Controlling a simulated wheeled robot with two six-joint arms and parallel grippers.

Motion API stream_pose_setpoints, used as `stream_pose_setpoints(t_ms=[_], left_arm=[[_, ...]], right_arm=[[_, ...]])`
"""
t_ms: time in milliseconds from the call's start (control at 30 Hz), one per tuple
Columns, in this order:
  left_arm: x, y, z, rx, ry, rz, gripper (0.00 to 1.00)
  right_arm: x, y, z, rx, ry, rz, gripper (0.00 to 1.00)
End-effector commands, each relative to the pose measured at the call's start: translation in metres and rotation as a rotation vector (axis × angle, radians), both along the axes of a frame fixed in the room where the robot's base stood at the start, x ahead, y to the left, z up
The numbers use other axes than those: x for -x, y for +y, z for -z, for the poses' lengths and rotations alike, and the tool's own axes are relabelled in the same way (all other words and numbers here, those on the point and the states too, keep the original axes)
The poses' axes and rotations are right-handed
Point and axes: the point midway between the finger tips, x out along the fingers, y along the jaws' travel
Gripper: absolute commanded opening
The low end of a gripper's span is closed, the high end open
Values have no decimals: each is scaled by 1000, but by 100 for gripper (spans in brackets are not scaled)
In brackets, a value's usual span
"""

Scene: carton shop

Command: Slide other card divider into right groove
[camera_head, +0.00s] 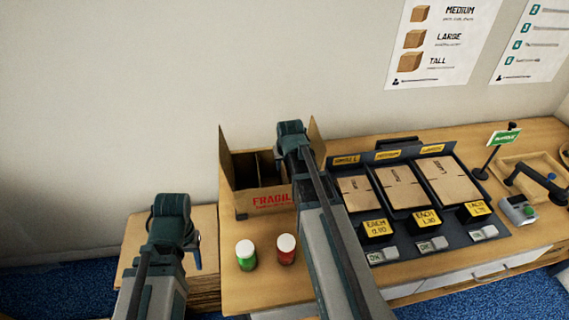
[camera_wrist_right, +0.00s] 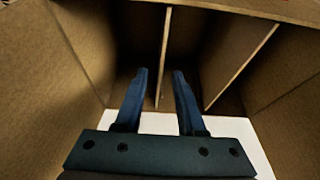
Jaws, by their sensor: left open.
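An open carton (camera_head: 270,200) with red FRAGILE print stands on the counter. In the right wrist view, two upright card dividers stand inside it: one in the middle (camera_wrist_right: 165,45) and one further right (camera_wrist_right: 242,64). My right gripper (camera_wrist_right: 159,72) is inside or just above the carton. Its fingers are apart, one on each side of the middle divider, with gaps visible; the divider's lower end runs down between them. In the head view my right arm hides the carton's right part and the right fingertips. My left gripper (camera_head: 178,245) is open and empty over the low side surface.
A green jar (camera_head: 246,255) and a red jar (camera_head: 286,249) with white lids stand in front of the carton. A dark rack with flat cartons (camera_head: 398,188) is to the right. Further right are a green sign (camera_head: 504,137) and a wooden tray (camera_head: 535,172).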

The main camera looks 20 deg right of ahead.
Motion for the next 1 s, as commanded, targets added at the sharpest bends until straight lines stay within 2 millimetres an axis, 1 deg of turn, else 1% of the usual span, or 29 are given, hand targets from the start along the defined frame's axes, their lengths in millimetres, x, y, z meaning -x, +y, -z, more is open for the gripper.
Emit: stream_pose_setpoints(t_ms=[33,600,700,800,1000], left_arm=[[0,0,-12,0,0,0,50],[0,0,-96,0,0,0,50],[0,0,-105,0,0,1,50],[0,0,-110,0,0,1,50],[0,0,-109,0,0,1,50]], right_arm=[[4,1,-12,0,0,0,39],[37,10,-96,0,0,0,39],[41,11,-105,0,0,0,39],[43,11,-110,0,0,0,39],[44,11,-109,0,0,0,39]])
